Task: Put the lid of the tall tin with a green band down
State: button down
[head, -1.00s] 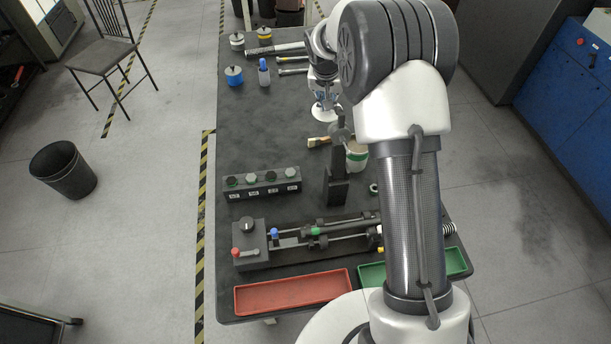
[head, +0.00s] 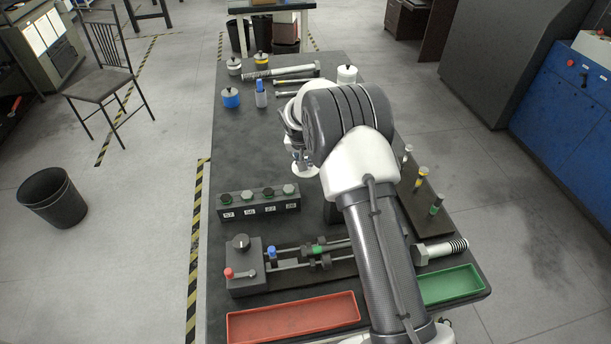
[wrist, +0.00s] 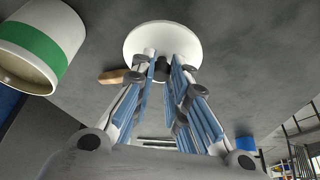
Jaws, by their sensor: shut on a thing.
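My gripper (wrist: 163,72) is shut on the dark knob of a round white lid (wrist: 160,42). I cannot tell whether the lid touches the bench. The tall white tin with a green band (wrist: 42,38) shows at the upper left of the wrist view, apart from the lid, with its open end in view. In the head view my arm hides this tin.
A wooden brush handle (wrist: 113,76) lies near the lid in the wrist view. A blue tin (head: 231,99), a bottle (head: 261,95) and a white tin (head: 346,75) stand farther back. Dark bench (head: 245,150) is clear behind the block.

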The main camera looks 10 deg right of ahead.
jog(key=shift+f+b, duration=0.7)
jog(key=shift+f, duration=2.2)
jog(key=shift+f, duration=0.1)
jog(key=shift+f, duration=0.15)
jog(key=c, duration=1.6)
grip_release()
jog(key=shift+o, duration=0.2)
jog(key=shift+r, duration=0.25)
jog(key=shift+r, duration=0.4)
jog(key=p+v, duration=0.3)
jog(key=v, duration=0.8)
jog(key=shift+s, duration=0.3)
jog(key=shift+a, duration=0.1)
